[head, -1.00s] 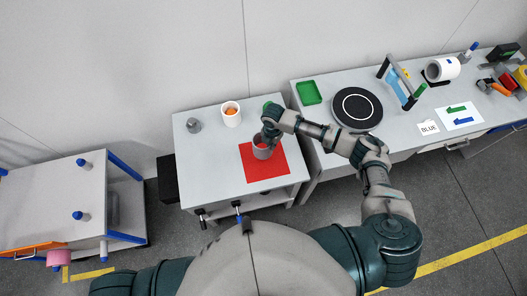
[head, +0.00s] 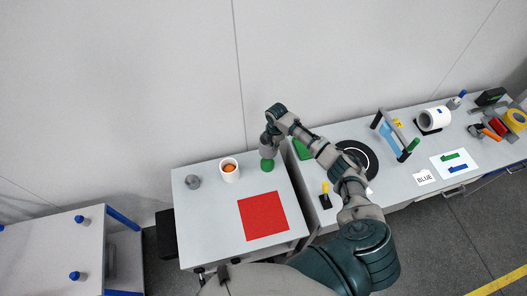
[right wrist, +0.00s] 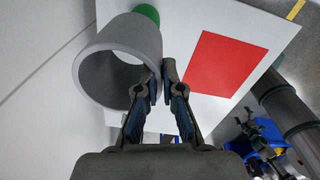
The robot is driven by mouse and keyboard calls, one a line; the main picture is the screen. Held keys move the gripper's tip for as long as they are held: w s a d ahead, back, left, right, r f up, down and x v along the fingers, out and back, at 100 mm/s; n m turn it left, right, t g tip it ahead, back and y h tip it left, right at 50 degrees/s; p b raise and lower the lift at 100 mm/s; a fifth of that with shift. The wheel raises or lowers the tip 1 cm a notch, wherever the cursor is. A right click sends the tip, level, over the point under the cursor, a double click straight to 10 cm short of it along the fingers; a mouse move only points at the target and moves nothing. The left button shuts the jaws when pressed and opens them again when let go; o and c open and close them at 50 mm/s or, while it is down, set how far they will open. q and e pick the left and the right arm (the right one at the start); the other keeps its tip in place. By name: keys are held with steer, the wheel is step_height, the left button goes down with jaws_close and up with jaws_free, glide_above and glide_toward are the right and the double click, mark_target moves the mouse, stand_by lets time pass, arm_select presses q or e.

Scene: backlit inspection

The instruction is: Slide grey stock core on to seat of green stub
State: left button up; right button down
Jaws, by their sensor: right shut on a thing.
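The grey stock core (head: 268,152) is a hollow grey tube held in my right gripper (head: 267,139), above the back right part of the white table. The green stub (head: 267,165) stands directly below it in the head view, its top partly covered by the core. In the right wrist view, my right gripper (right wrist: 157,88) is shut on the wall of the core (right wrist: 125,35) at its near rim. The green stub (right wrist: 147,14) shows past the core's far end, mostly hidden. I cannot tell whether the two touch. My left gripper is out of view.
A red mat (head: 263,215) lies bare at the table's front. A white cup (head: 231,177) with an orange thing in it and a small grey piece (head: 193,182) stand left of the stub. A green tray (head: 302,148) and a black disc (head: 368,156) are on the bench at right.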

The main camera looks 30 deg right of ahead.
mark_target(273, 154)
steer(key=shift+s+a+r, duration=0.1)
steer(key=shift+a+r, duration=0.05)
steer(key=shift+a, duration=0.2)
steer(key=shift+a+p, duration=0.1)
steer(key=shift+p, duration=0.2)
steer(key=f+b, duration=0.2)
steer(key=f, duration=0.1)
steer(key=f+b, duration=0.1)
steer(key=f, duration=0.1)
steer(key=shift+d+f, duration=0.15)
steer(key=shift+d, duration=0.25)
steer(key=shift+a+f+b, duration=0.1)
steer(key=shift+f+b, duration=0.2)
steer(key=shift+f, duration=0.1)
steer(key=shift+a, duration=0.1)
steer(key=shift+a+r, duration=0.1)
steer(key=shift+d+p, duration=0.25)
steer(key=shift+p, duration=0.1)
steer(key=shift+a, duration=0.15)
